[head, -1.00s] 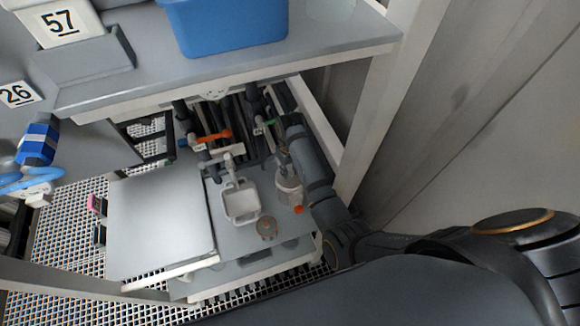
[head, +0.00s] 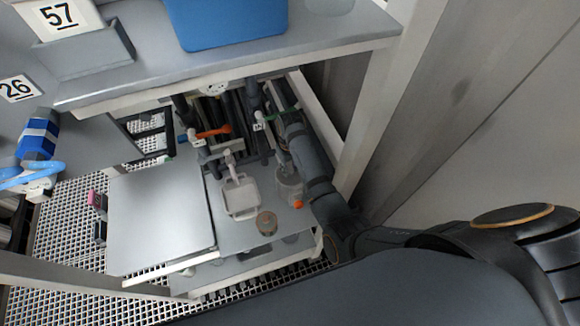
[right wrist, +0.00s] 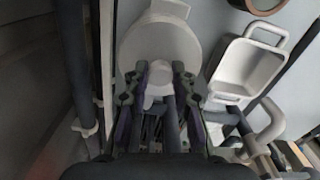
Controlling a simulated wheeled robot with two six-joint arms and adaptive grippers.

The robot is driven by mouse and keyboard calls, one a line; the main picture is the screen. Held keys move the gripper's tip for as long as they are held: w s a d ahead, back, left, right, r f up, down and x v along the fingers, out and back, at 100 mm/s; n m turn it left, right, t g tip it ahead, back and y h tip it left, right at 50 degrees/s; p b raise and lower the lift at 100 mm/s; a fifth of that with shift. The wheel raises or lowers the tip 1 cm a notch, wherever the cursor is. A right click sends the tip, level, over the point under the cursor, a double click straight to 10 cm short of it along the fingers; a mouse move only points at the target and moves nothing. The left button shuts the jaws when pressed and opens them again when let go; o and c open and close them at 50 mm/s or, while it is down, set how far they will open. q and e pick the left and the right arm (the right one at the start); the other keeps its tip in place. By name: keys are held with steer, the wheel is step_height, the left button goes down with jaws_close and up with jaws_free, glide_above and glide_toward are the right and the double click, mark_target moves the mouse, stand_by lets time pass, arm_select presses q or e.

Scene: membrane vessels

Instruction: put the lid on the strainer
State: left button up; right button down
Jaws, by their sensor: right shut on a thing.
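My right gripper (right wrist: 157,88) is shut on the knob of a pale round lid (right wrist: 158,45); in the head view its fingers (head: 282,160) are small and partly hidden by my arm. The strainer (head: 290,187) is a pale round vessel with an orange part low on its side, on the low shelf. The lid is at the strainer's top, just in front of the fingers. I cannot tell whether it is seated or slightly above the rim. My left gripper is not in view.
A white rectangular tray with a handle (head: 240,212) stands left of the strainer; it also shows in the right wrist view (right wrist: 240,88). A small round brownish piece (head: 267,223) lies in front. Pipes with an orange lever (head: 213,133) stand behind. A table edge (head: 230,84) overhangs the shelf.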

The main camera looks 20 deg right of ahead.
mark_target(290, 169)
steer(key=c, duration=1)
jaws_free()
step_height(290, 169, up, 8)
steer(key=shift+f, duration=0.25)
